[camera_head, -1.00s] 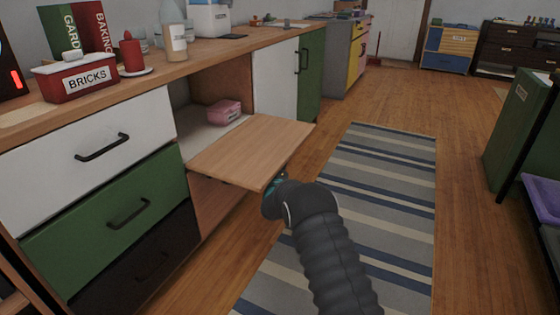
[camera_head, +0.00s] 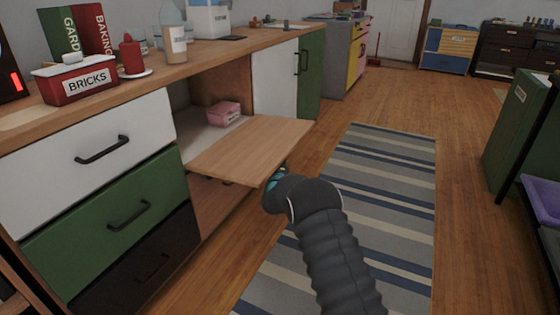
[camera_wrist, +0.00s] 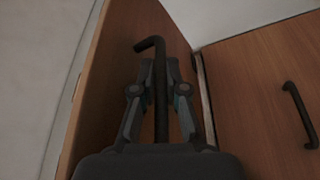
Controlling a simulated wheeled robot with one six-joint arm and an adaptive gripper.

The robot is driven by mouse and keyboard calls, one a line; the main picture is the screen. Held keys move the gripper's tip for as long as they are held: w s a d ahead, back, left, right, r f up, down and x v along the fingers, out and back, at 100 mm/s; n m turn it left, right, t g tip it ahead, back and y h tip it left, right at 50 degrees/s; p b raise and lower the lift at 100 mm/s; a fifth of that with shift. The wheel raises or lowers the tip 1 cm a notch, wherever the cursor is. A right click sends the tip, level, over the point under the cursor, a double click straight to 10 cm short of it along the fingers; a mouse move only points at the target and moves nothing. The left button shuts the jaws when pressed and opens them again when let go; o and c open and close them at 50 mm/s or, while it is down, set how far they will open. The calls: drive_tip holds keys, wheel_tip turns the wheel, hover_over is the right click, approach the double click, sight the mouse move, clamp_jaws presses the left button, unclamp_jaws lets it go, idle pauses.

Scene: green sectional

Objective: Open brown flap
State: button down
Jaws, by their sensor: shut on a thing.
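The brown flap (camera_head: 250,150) of the cabinet is folded down and sticks out nearly level from its compartment. My gripper (camera_head: 278,180) is at its outer edge, mostly hidden under the flap in the head view. In the wrist view, my gripper (camera_wrist: 159,68) has its two fingers on either side of the flap's dark bar handle (camera_wrist: 150,43) and is shut on it. The flap's brown face (camera_wrist: 115,55) shows behind the handle.
A pink box (camera_head: 224,113) sits inside the open compartment. Below the flap is a brown front (camera_head: 212,195), and another brown panel with a dark handle (camera_wrist: 300,115) shows in the wrist view. A striped rug (camera_head: 385,190) covers clear floor to the right.

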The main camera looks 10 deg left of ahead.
wheel_tip(320, 180, up, 3)
drive_tip(key=shift+f+n, duration=0.15)
drive_tip(key=shift+n, duration=0.35)
drive_tip(key=c, duration=1.5)
unclamp_jaws()
drive_tip(key=s, duration=0.4)
drive_tip(key=s+f, duration=0.1)
drive_tip(key=s, duration=0.3)
drive_tip(key=s+f, duration=0.1)
drive_tip(key=s, duration=0.3)
drive_tip(key=shift+s+a+f+b, duration=0.1)
drive_tip(key=shift+s+f+b, duration=0.55)
drive_tip(key=shift+s, duration=1.95)
drive_tip(key=shift+s+a+f+b, duration=0.1)
drive_tip(key=shift+s+f+b, duration=0.5)
drive_tip(key=shift+s, duration=1.95)
drive_tip(key=shift+s+f+b, duration=0.4)
drive_tip(key=shift+s+b, duration=0.45)
drive_tip(key=shift+s, duration=1.75)
